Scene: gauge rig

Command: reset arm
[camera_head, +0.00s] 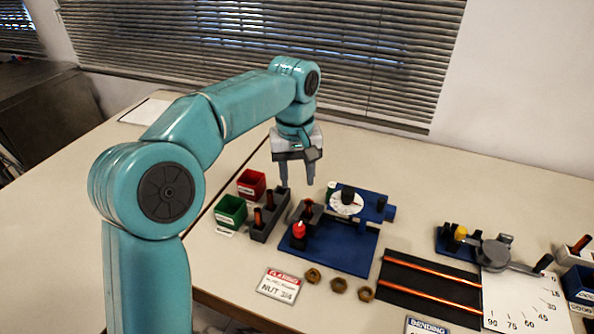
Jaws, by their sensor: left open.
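My left arm comes in from the left, bent up and over the table, with its teal links filling the left half of the head view. My left gripper (297,182) points down, open and empty. Its two dark fingers hang above the table, behind the grey block with pegs and near the blue rig with the white dial. I cannot tell whether the fingertips are clear of the parts below. My right gripper is not in view.
Below stand a red bin (251,184), a green bin (231,211), a grey peg block (268,222) and a blue plate (345,249). Brass nuts (338,285) lie in front. Copper rods (432,290) and a bending tool (497,254) are at right.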

